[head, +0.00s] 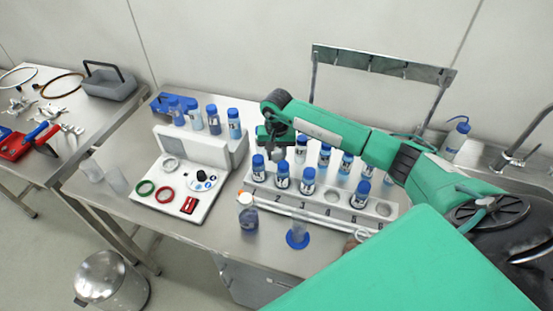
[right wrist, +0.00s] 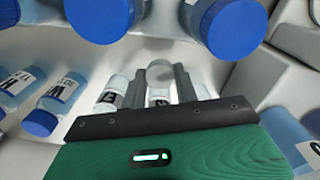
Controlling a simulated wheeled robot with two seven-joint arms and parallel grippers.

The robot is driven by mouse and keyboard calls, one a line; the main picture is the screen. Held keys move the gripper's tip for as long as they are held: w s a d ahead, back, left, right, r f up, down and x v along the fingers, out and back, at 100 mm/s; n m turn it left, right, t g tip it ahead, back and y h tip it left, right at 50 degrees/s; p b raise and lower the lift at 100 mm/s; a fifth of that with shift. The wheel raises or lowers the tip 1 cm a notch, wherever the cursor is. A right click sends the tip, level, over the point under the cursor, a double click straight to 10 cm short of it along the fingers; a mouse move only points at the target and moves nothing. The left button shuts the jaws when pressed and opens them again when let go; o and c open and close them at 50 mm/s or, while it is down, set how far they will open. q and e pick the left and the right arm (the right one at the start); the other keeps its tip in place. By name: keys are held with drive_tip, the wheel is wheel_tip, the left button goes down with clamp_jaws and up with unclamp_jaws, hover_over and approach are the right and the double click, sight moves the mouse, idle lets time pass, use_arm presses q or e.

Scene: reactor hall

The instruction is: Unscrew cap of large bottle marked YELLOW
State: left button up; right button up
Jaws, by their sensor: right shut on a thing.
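My right gripper (head: 277,143) reaches down at the left end of the white bottle rack (head: 330,217). In the right wrist view its fingers (right wrist: 167,82) are shut on a labelled bottle (right wrist: 159,97), whose top shows grey between them. Several blue-capped bottles, such as one at the front left (head: 258,166), stand in the rack. Another bottle (head: 247,217), with an orange and white top, stands on the table in front of the rack. No label reading YELLOW can be made out. My left gripper is not in view.
A white device (head: 187,180) with coloured rings stands left of the rack, and a blue holder (head: 160,105) with bottles is behind it. A cylinder with a blue foot (head: 297,240) stands near the front edge. A sink and tap (head: 513,140) lie at right.

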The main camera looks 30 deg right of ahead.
sight(277, 157)
wheel_tip(277, 157, down, 4)
drive_tip(key=shift+r+p, duration=0.1)
drive_tip(key=shift+p, duration=0.65)
drive_tip(key=shift+f, duration=0.35)
drive_tip(key=shift+f+b, duration=0.2)
drive_tip(key=shift+b, duration=0.15)
drive_tip(key=o, duration=1.1)
drive_tip(key=shift+r, duration=0.1)
